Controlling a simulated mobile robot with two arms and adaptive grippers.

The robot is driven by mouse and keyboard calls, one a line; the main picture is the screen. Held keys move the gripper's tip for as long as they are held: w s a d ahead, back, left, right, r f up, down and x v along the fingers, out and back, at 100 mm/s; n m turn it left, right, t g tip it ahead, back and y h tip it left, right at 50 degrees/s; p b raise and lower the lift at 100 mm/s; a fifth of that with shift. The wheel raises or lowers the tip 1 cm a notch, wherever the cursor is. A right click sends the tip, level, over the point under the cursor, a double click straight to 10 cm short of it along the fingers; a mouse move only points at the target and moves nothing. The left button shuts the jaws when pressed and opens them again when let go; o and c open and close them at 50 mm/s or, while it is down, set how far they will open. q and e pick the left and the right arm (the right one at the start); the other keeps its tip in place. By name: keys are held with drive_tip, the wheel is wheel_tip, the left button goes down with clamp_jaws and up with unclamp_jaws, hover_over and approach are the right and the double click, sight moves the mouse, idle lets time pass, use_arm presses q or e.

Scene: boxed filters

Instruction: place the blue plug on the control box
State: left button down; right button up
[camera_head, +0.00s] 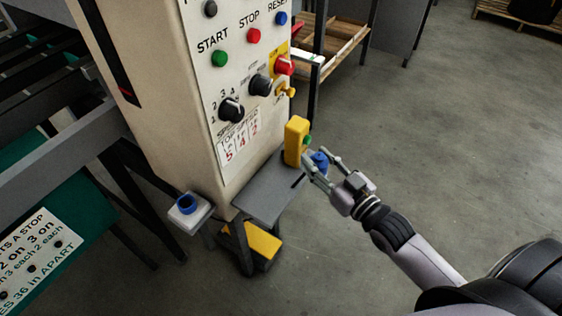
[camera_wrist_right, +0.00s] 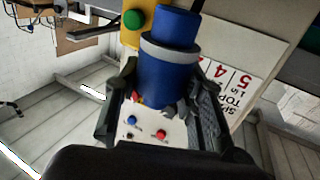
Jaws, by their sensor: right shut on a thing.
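The blue plug (camera_head: 320,161) is between the fingers of my right gripper (camera_head: 323,166), beside the small shelf. In the right wrist view, the plug (camera_wrist_right: 168,65) is large, with a grey band around its body; the gripper (camera_wrist_right: 160,105) is shut on it. The tall beige control box (camera_head: 160,90) stands left of the gripper, with buttons and knobs on its white front panel. A yellow box (camera_head: 296,141) with a green button stands at the shelf's far end, close behind the plug. It also shows in the right wrist view. My left gripper is not in view.
The grey shelf (camera_head: 262,193) projects from the control box and its near part is bare. A white holder with a blue ring (camera_head: 187,204) sits at the box's lower left. Metal frames stand at far left. Open concrete floor (camera_head: 420,130) lies right.

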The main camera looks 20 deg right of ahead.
drive_tip(key=w+a, duration=0.6)
drive_tip(key=w, duration=0.2)
wheel_tip(320, 180, down, 6)
drive_tip(key=shift+a+f, duration=0.1)
drive_tip(key=shift+a, duration=0.05)
drive_tip(key=shift+w+a+f, duration=0.1)
drive_tip(key=shift+w+f, duration=0.1)
drive_tip(key=shift+f, duration=0.2)
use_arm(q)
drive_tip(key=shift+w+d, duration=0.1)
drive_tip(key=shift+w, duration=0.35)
use_arm(e)
drive_tip(key=shift+f, duration=0.2)
drive_tip(key=o, duration=0.9)
drive_tip(key=shift+o, duration=0.2)
